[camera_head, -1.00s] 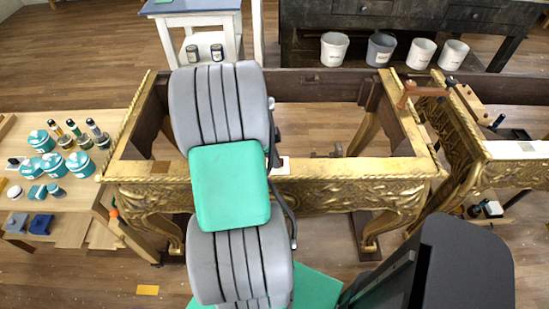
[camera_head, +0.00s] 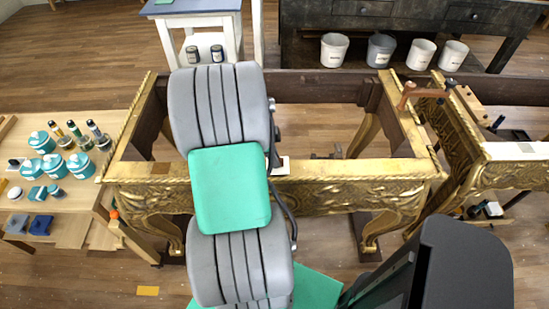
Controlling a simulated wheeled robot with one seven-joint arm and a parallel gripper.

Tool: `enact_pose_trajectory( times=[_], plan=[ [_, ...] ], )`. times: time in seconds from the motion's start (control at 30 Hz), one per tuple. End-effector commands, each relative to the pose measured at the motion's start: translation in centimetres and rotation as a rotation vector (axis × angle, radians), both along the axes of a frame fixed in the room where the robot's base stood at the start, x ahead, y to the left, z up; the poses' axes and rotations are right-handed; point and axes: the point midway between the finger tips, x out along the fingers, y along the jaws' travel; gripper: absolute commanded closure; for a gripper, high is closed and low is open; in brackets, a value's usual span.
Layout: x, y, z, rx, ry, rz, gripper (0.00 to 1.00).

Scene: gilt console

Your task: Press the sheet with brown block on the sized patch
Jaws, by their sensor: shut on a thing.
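The gilt console frame (camera_head: 345,172) stands in the middle, with a carved front and an open top. A small white patch (camera_head: 283,166) shows on its front rail, just right of my arm; I cannot tell whether it is the sheet or the sized patch. A small brown square (camera_head: 160,168) lies on the same rail to the left of my arm. My grey and green arm stands in front of the console and hides part of the rail. My gripper is hidden behind it. I cannot make out the brown block.
A wooden side table (camera_head: 75,215) on the left holds teal jars and small bottles. A brown clamp (camera_head: 424,92) sits at the console's right side, by a second gilt piece (camera_head: 470,150). Several buckets stand on a dark bench (camera_head: 300,45) behind.

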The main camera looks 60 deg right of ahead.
Motion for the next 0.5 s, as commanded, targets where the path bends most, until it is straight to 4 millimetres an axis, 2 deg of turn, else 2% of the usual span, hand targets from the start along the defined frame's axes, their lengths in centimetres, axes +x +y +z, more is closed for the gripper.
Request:
enact_pose_trajectory(
  times=[0.03,0.5],
  plan=[
    [0.0,0.0,0.9,-0.002,-0.001,0.000,1.00],
    [0.0,-0.1,5.3,-0.002,-0.001,0.000,1.00]
  ],
)
